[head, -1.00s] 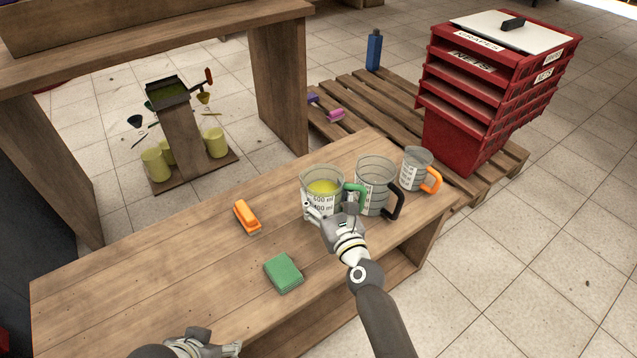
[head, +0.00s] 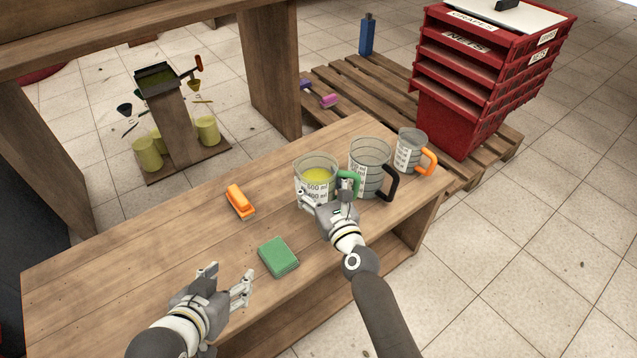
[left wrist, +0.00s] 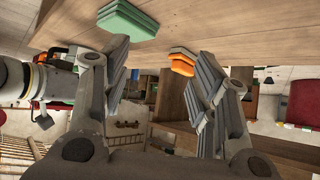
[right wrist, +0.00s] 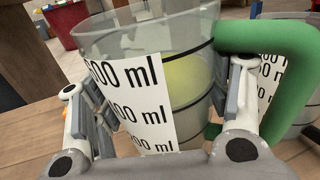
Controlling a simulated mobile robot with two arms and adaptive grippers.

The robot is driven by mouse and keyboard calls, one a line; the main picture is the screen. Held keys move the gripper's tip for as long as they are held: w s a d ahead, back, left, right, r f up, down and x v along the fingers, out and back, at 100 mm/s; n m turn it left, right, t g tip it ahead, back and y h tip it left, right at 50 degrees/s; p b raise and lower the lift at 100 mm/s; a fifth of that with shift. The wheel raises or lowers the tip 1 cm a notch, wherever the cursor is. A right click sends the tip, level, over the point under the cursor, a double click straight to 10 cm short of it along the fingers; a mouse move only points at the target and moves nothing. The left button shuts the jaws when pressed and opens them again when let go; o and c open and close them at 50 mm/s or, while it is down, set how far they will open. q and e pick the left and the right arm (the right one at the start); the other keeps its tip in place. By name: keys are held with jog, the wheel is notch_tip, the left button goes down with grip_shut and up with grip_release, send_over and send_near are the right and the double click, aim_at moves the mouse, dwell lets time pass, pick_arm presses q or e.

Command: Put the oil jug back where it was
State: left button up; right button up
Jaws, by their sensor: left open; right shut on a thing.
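The oil jug, a clear jug with a green handle and yellow liquid (head: 314,188), is at the front of a row of three jugs on the wooden table (head: 150,262). My right gripper (head: 329,201) is shut on it, with one finger on each side of its body. In the right wrist view the jug (right wrist: 150,100) stands upright between the fingers, its green handle to the right. I cannot tell if its base touches the table. My left gripper (head: 226,278) is open and empty near the table's front edge; it also shows in the left wrist view (left wrist: 160,80).
A jug with a black handle (head: 368,172) and a smaller one with an orange handle (head: 407,155) stand beyond the oil jug. A green sponge (head: 279,257) and an orange brush (head: 241,203) lie on the table. Red crates (head: 460,115) stand on a pallet behind.

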notch_tip(320, 180, down, 2)
jog(key=shift+f+b, duration=0.1)
jog(key=shift+b, duration=0.95)
notch_tip(320, 180, down, 2)
jog(key=shift+b, duration=0.95)
pick_arm(q)
jog(key=w+d+r+t+h, duration=0.2)
jog(key=r+t, duration=0.4)
jog(key=r, duration=0.3)
jog(key=w+d+r+t+h, duration=0.2)
jog(key=r+t, duration=0.3)
jog(key=r, duration=0.4)
jog(key=shift+w+r+t, duration=0.35)
jog(key=shift+w+t, duration=0.05)
jog(key=shift+w, duration=0.05)
pick_arm(e)
jog(key=shift+f, duration=0.2)
pick_arm(q)
jog(key=shift+r+b, duration=0.1)
jog(key=shift+b, duration=0.2)
jog(key=shift+s+r+m+t, duration=0.15)
jog(key=shift+r+m+t, duration=0.15)
jog(key=shift+t, duration=0.1)
pick_arm(e)
jog(key=shift+f, duration=0.15)
